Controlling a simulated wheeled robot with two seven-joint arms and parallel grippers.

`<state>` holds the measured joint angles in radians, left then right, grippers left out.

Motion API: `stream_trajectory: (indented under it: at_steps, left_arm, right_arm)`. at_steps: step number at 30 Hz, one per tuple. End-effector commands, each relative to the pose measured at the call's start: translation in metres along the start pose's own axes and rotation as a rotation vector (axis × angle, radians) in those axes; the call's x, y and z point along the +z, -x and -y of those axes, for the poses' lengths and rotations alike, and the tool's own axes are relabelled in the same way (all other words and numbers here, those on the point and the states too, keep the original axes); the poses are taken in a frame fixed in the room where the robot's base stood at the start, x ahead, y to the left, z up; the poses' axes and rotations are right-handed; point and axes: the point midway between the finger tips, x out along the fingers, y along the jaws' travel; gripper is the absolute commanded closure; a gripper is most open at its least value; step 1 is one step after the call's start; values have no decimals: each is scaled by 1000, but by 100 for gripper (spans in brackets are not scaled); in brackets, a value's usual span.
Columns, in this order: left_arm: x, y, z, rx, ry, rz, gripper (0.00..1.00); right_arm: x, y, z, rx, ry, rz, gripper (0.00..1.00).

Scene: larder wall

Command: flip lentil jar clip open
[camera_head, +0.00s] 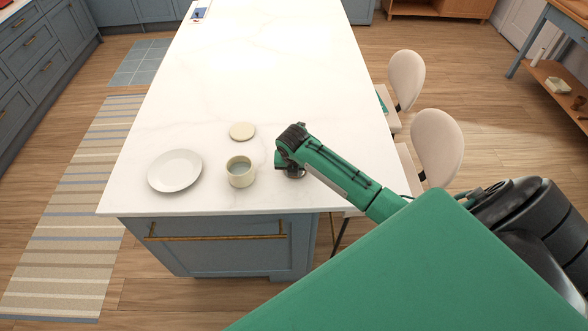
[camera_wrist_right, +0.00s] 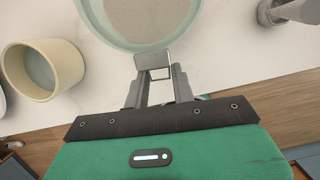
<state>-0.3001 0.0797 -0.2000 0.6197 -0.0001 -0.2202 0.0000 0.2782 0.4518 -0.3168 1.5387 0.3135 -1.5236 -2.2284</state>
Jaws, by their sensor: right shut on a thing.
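In the right wrist view, the lentil jar (camera_wrist_right: 142,22) is a round, pale green glass rim around a beige-grey middle, cut off by the top edge. Its metal clip (camera_wrist_right: 153,60) sticks out from the near side of the rim. My right gripper (camera_wrist_right: 155,78) is shut on this clip, one grey finger at each side. Whether the clip is latched or loose I cannot tell. My left gripper is not in view.
The white island top (camera_head: 270,75) carries a cream mug (camera_head: 240,178), a flat cream disc (camera_head: 242,131) behind it and a white plate (camera_head: 175,171) to the left. Pale chairs (camera_head: 437,145) stand along the right side. The far counter is mostly clear.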

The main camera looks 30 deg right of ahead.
Motion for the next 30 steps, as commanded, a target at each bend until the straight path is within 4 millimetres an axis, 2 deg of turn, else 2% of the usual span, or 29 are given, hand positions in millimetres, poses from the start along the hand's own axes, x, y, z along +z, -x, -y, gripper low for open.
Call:
stream_trajectory:
  at_steps: [7,8,11,23,26,30]
  left_arm:
    - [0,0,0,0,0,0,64]
    - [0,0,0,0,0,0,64]
    - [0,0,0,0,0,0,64]
    - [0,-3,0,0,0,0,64]
    - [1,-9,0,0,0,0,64]
    - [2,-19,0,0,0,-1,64]
  right_arm:
    - [-1,-1,0,-2,1,-3,98]
    - [-1,-1,0,-2,1,-3,71]
    - [-1,-1,0,-1,1,-2,53]
    - [0,6,0,1,1,2,53]
    - [1,18,0,2,2,4,53]
    - [1,44,0,2,3,6,53]
